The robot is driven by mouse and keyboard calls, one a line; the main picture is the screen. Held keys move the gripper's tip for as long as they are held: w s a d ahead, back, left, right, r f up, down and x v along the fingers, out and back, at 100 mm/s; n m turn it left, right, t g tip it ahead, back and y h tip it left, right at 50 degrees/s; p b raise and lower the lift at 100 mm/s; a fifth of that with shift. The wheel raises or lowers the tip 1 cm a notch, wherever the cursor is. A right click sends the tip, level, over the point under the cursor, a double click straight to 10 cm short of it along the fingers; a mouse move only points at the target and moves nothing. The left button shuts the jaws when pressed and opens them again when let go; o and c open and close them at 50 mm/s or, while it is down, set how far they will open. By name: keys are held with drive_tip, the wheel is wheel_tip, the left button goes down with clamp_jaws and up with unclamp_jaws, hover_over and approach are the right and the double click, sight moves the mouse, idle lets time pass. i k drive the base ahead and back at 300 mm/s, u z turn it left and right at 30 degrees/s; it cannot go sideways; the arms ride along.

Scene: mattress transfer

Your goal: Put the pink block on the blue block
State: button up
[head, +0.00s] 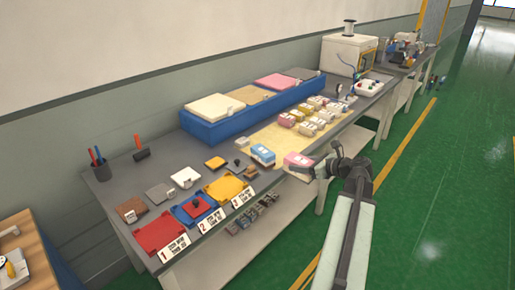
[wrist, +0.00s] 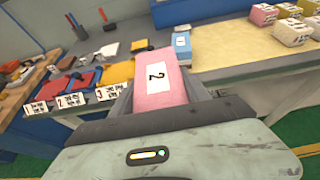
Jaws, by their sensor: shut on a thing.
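The pink block (head: 297,160) is held in my gripper (head: 311,168), at the front edge of the table in the head view. In the wrist view the pink block (wrist: 158,84) fills the middle, with a white label marked 2 facing up. My gripper (wrist: 165,98) is shut on it. The blue block (head: 263,154) stands on the table just left of the pink block in the head view. In the wrist view the blue block (wrist: 181,44) is behind and right of the pink block, apart from it, with a white label on its side.
Several labelled blocks (head: 308,117) stand on the yellow sheet (head: 262,137) to the right. A blue tray (head: 206,130) with coloured mats is behind. Red, blue and yellow trays with number cards (head: 211,222) line the front left. Green floor (head: 440,190) is free at right.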

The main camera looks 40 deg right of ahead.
sight(262, 150)
drive_tip(key=i, duration=0.9)
drive_tip(key=z, duration=0.05)
